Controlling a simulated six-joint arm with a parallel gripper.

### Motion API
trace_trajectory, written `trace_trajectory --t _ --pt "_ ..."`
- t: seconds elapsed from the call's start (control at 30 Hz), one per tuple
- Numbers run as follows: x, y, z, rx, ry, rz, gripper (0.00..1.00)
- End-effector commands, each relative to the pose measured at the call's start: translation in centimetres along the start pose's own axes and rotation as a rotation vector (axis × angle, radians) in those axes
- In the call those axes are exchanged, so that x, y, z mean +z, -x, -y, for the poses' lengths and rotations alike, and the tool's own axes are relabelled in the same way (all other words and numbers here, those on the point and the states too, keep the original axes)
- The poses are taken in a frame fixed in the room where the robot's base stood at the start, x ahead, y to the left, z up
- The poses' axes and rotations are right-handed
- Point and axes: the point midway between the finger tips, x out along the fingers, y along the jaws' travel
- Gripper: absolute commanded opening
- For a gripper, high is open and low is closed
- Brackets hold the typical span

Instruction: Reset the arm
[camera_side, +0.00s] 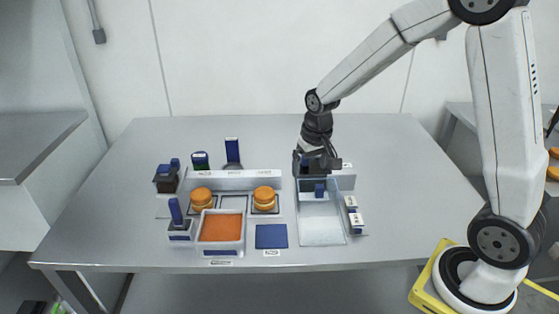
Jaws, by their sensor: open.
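My gripper (317,172) is open and points down over the back of a pale tray (320,230) right of the middle of the table. A small blue-topped piece (319,188) shows just below the fingers; I cannot tell whether they touch it. One orange-brown filled round (201,196) sits on a small dark-edged base at the left, and another filled round (264,198) sits on a similar base to its right. My arm reaches in from the right.
An orange-filled container (221,228) stands at the front, with a blue square (271,236) beside it. Blue-handled items (175,213) stand at the left, others (232,150) at the back. Small labelled blocks (354,217) line the pale tray's right. The table's right side (410,200) is clear.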

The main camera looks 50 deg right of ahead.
Motion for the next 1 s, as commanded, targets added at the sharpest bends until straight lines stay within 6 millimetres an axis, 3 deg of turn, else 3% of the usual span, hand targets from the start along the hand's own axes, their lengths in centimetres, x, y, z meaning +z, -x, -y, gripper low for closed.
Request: trace_trajectory --t 0.3,0.5,0.7,1.0 --pt "8.2 0.8 1.4 -0.024 0.214 -0.061 1.00" --pt "12.0 0.8 1.5 -0.034 0.312 -0.090 1.00" --pt "13.5 0.7 1.4 -0.037 0.350 -0.101 1.00" --pt "13.6 0.7 1.4 -0.037 0.351 -0.101 1.00"
